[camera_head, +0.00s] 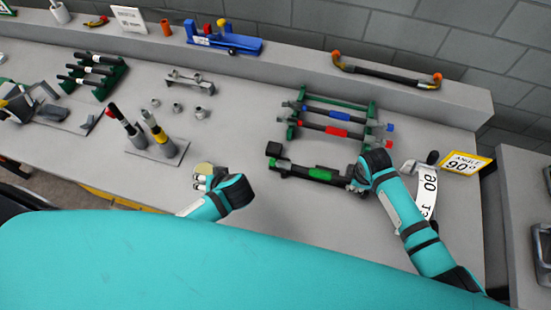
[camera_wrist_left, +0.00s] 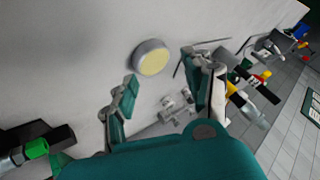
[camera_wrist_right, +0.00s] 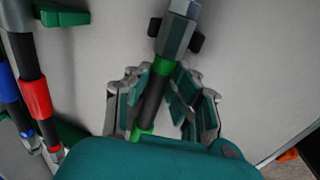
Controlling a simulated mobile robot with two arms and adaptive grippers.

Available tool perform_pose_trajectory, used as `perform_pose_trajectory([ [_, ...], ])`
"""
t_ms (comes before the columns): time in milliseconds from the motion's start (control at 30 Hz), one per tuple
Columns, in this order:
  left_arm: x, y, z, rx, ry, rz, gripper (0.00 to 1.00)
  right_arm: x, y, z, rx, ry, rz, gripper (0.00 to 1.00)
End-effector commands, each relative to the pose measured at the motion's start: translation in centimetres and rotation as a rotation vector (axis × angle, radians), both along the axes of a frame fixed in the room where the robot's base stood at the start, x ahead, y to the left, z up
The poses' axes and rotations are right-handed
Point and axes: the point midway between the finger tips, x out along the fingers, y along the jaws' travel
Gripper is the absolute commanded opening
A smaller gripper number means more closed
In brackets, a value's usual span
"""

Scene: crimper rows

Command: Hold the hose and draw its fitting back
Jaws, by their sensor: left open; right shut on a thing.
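A black hose with green bands (camera_head: 320,174) lies at the front of the green rack in the head view. In the right wrist view the hose (camera_wrist_right: 152,102) runs between the fingers of my right gripper (camera_wrist_right: 160,82), which is shut on it. A grey metal fitting (camera_wrist_right: 176,34) is on the hose just beyond the fingertips. The right fingertips are mostly hidden by the arm in the head view. My left gripper (camera_head: 204,180) is open and empty, left of the hose and apart from it. In the left wrist view the green-banded hose (camera_wrist_left: 36,149) shows at the left edge.
A round yellow-topped disc (camera_wrist_left: 152,60) is just beyond my left fingers. Hoses with red (camera_head: 338,131) and blue (camera_head: 335,115) bands lie behind on the rack (camera_head: 371,112). Small metal fittings (camera_head: 178,108) stand behind.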

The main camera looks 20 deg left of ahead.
Motion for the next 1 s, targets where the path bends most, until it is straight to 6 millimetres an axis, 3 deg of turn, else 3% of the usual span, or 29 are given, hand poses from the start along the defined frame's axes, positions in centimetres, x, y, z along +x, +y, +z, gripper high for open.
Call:
perform_pose_trajectory([
  [33, 1.6, -2.4, 0.6, -0.132, -0.074, 0.122, 0.51, 0.1, 0.0, 0.1, 0.002, -0.003, 0.0, 0.0],
  [200, 5.6, -8.9, 3.0, -0.52, -0.249, 0.519, 0.51, 0.1, 0.0, 0.1, 0.002, -0.003, 0.0, 0.0],
  [400, 8.6, -13.8, 5.9, -0.817, -0.33, 0.841, 0.51, 0.1, 0.0, 0.1, 0.001, -0.003, 0.0, 0.0],
  [667, 9.8, -15.8, 6.9, -0.933, -0.346, 0.979, 0.51, 0.1, 0.0, 0.1, 0.001, -0.003, 0.0, 0.0],
  [1000, 11.0, -15.7, 2.8, -0.929, -0.345, 0.976, 0.51, 0.1, 0.0, 0.1, 0.001, -0.003, -0.001, 0.0],
])
